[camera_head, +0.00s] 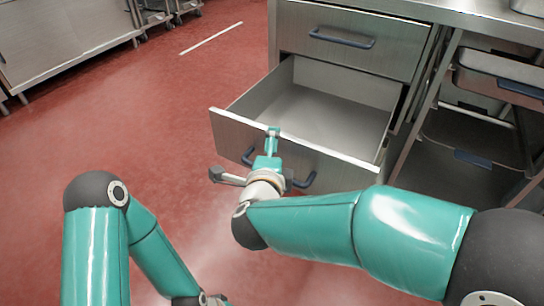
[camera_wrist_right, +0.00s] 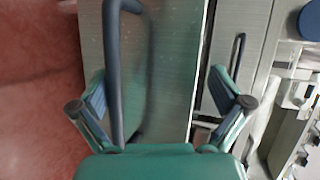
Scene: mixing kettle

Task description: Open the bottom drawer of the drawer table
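The steel drawer table shows in the head view with its bottom drawer (camera_head: 325,118) pulled out and its empty inside visible. Its front carries a dark blue bar handle (camera_head: 305,181), partly hidden by my right gripper (camera_head: 268,158). In the right wrist view, the handle (camera_wrist_right: 113,70) runs between the spread fingers of the gripper (camera_wrist_right: 157,88), closer to the left finger. The fingers are open; I cannot tell whether either touches the handle. My left arm is folded down at the lower left, and its gripper lies outside the frame.
The top drawer (camera_head: 350,42) above is shut. An open rack with trays (camera_head: 500,75) stands to the right. Red floor (camera_head: 130,110) is free to the left, with steel furniture (camera_head: 65,35) at the far upper left.

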